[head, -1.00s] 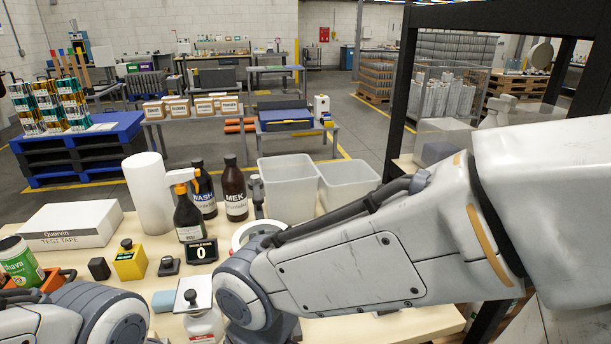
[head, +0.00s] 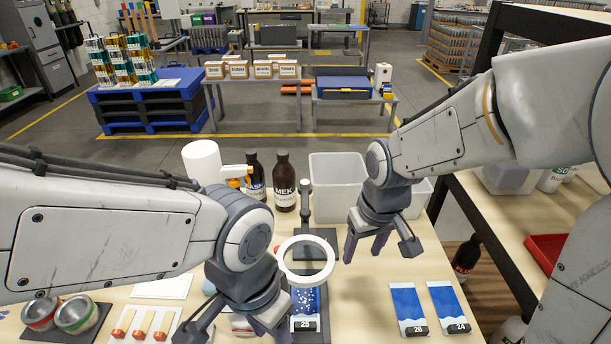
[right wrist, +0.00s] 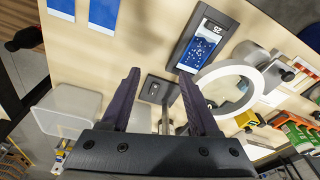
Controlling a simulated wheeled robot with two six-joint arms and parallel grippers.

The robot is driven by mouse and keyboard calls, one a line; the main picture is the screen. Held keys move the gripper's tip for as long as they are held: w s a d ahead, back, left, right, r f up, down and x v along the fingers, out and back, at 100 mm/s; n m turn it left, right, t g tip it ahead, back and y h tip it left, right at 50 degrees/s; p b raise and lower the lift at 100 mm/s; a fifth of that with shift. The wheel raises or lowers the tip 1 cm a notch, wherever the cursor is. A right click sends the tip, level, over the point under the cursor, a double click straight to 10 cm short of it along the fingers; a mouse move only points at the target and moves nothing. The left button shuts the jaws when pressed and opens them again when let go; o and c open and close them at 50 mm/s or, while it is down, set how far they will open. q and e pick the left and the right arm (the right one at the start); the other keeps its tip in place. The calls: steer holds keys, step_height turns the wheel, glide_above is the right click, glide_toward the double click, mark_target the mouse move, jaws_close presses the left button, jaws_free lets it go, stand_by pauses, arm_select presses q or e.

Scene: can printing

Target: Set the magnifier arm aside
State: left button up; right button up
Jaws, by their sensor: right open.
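The magnifier's white ring (head: 306,240) hangs in front of its upright post (head: 305,200), which rises beside a bin. The ring partly overlaps the dark plate holding blue card 25 (head: 306,300). My right gripper (head: 364,256) is open and empty, pointing down just right of the ring, apart from it. In the right wrist view the ring (right wrist: 229,68) lies right of my open fingers (right wrist: 157,74), and card 25 (right wrist: 205,45) shows above it. My left gripper (head: 240,325) is low in front, left of the ring; its fingertips are unclear.
Blue cards 26 (head: 408,305) and 24 (head: 449,302) lie at the right. A translucent bin (head: 338,190), the MEK bottle (head: 285,185) and a spray bottle stand behind. Round tins (head: 75,315) and a small tray (head: 143,322) are at front left.

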steer(key=w+a+r+n+p, duration=0.1)
steer(key=w+a+r+n, duration=0.2)
steer(key=w+a+r, duration=0.3)
steer(key=n+g+p, duration=0.2)
steer(key=n, duration=0.1)
glide_toward(305, 211)
step_height(305, 211, down, 8)
steer(key=shift+s+a+f+p, duration=0.15)
steer(key=shift+f+p, duration=0.1)
steer(key=shift+p, duration=0.55)
jaws_close()
steer(key=shift+r, duration=0.1)
stand_by(0.5)
